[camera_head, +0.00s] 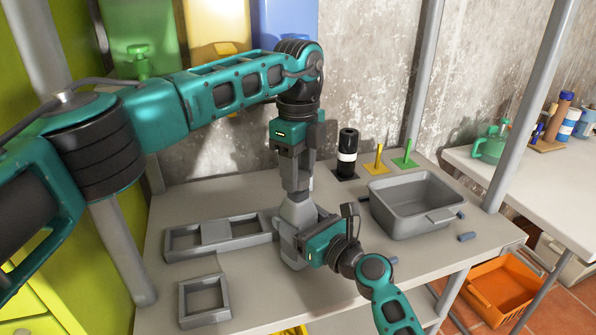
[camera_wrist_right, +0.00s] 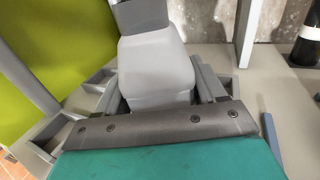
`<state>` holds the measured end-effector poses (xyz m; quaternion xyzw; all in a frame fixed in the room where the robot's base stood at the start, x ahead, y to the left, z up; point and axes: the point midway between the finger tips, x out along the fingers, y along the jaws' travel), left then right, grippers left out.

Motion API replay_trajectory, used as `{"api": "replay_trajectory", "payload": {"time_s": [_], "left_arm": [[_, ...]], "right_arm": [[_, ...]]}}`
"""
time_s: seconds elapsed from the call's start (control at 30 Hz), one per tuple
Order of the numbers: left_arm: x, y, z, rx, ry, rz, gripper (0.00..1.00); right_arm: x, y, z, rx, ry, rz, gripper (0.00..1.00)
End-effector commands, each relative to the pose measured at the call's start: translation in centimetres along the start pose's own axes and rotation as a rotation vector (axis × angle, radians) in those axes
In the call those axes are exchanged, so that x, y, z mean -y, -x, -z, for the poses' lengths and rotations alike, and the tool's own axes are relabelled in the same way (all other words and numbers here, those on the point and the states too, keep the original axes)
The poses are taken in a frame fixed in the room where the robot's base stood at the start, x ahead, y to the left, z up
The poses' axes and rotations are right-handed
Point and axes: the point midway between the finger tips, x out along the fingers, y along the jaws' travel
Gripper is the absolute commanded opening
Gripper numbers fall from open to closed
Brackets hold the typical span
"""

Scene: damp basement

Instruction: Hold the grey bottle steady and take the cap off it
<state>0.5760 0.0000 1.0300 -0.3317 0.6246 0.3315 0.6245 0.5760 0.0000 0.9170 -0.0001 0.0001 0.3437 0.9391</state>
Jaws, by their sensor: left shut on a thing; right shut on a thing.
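The grey bottle (camera_head: 298,212) stands upright on the grey table, and its pale body fills the middle of the right wrist view (camera_wrist_right: 156,65). My left gripper (camera_head: 297,190) comes straight down onto the bottle's top and is shut there. The cap is hidden between its fingers. My right gripper (camera_head: 290,238) reaches in low from the right and is shut around the bottle's body. In the right wrist view its fingers (camera_wrist_right: 158,95) lie on both sides of the bottle.
Grey frame-like trays (camera_head: 183,237) lie left of the bottle. A grey bin (camera_head: 412,222) stands right, with small blue-grey pieces nearby. A black bottle with a white band (camera_head: 347,155), a yellow stand (camera_head: 377,160) and a green stand (camera_head: 405,154) are behind.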

Motion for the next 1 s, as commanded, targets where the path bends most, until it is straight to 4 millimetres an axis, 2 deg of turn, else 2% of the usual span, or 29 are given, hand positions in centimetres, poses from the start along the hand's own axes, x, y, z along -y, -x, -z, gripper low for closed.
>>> {"api": "replay_trajectory", "payload": {"time_s": [0.23,0.5,0.73,0.77,1.0], "left_arm": [[0.0,0.7,0.0,0.000,0.000,0.001,0.08],[0.0,3.8,0.0,0.001,0.000,0.001,0.08],[0.0,4.0,0.0,0.000,-0.001,-0.001,0.08],[0.0,4.0,0.0,0.000,0.000,-0.001,0.08],[0.0,4.0,0.0,0.000,0.000,0.000,0.08]], "right_arm": [[0.0,0.0,0.0,-0.001,0.000,0.000,0.00],[0.0,0.0,0.1,-0.001,0.000,0.000,0.00],[0.0,0.0,0.0,-0.001,0.000,0.000,0.00],[0.0,0.0,0.0,-0.001,0.000,0.000,0.73],[0.0,0.0,0.0,-0.001,0.000,0.000,0.96]]}}
